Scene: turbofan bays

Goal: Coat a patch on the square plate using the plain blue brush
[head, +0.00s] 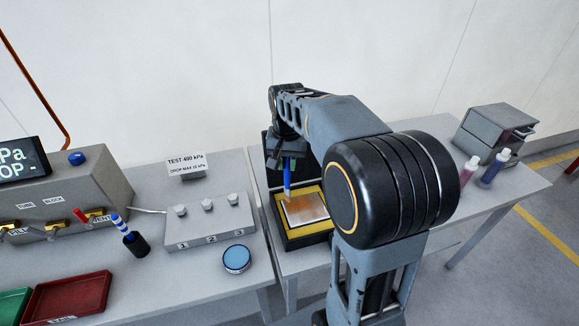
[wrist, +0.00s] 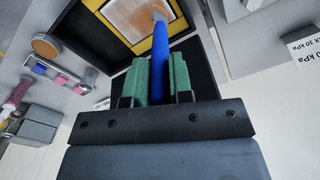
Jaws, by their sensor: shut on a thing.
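My gripper (head: 288,150) is shut on the plain blue brush (head: 287,178). In the wrist view, its green fingers (wrist: 160,72) stand either side of the blue handle (wrist: 160,50). The brush points down, its grey tip over the square plate (head: 308,208). I cannot tell whether the tip touches the plate. The plate has a coppery-orange middle and a pale border, and lies in yellow lining inside a black open case (head: 306,239). The plate also shows in the wrist view (wrist: 128,18), partly cut off by the frame's top edge. My arm hides the case's right side in the head view.
A blue-striped brush (head: 121,228) stands in a black holder at left. A round blue-topped tin (head: 236,259) sits before a grey block numbered 1 to 3 (head: 210,225). Two bottles (head: 490,168) and a grey cabinet (head: 494,130) stand at right. Red (head: 68,297) and green trays are front left.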

